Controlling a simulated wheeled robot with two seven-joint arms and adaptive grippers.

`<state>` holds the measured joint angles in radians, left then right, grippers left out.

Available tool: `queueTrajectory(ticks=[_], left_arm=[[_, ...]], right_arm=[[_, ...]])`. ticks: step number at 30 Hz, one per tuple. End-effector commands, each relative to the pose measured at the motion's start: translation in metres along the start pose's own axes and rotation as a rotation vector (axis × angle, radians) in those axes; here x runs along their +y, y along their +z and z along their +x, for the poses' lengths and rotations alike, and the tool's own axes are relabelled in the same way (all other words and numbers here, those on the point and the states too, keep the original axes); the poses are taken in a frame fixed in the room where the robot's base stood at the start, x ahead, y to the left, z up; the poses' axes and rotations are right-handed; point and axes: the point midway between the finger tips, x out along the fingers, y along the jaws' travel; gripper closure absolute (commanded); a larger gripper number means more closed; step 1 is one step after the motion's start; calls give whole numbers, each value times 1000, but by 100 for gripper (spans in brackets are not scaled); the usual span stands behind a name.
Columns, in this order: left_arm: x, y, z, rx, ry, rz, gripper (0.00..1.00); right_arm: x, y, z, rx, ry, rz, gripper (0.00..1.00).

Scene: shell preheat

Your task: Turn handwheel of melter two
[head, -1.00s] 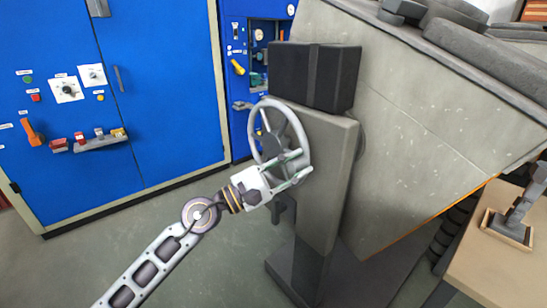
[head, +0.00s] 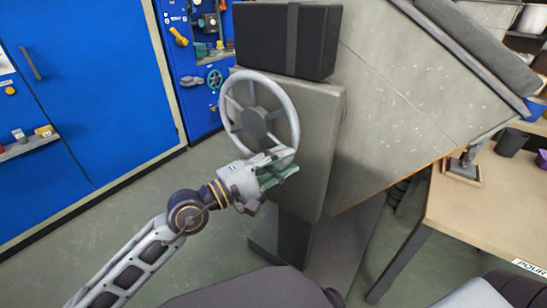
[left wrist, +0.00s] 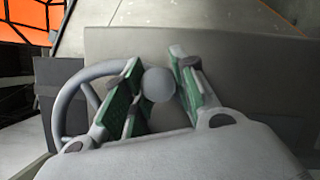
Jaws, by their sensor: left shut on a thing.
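The grey handwheel (head: 257,122) of the melter stands nearly upright on the side of a grey block, with a round hub and spokes. My left gripper (head: 278,170) is at the lower right of its rim. In the left wrist view, the green-padded fingers of my left gripper (left wrist: 156,62) are on either side of a round grey knob (left wrist: 157,84), and the handwheel's rim (left wrist: 65,100) shows to the left. The fingers are shut on the handwheel at this knob. The gripper hides the lower part of the rim in the head view. My right gripper is not in view.
The melter's large grey body (head: 400,105) rises behind and right of the wheel, with a black box (head: 285,40) above. Blue cabinets (head: 85,90) stand at the left. A wooden table (head: 485,205) is at the right. Grey floor is clear between cabinets and melter.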

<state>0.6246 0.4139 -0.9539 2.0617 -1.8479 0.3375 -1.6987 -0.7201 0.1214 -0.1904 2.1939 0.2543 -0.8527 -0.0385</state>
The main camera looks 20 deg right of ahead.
Motion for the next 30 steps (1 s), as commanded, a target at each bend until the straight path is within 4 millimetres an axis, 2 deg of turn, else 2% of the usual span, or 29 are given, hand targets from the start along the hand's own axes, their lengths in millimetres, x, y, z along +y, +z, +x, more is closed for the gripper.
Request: queueTrajectory(ticks=[14,15,19,30], left_arm=[[0,-2,2,5,-2,21,100],[0,-2,2,5,-2,21,69],[0,-2,2,4,-3,20,52],[-1,-1,1,2,-5,16,51]], right_arm=[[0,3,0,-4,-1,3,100],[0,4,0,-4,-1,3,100],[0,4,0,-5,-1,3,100],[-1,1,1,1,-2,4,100]])
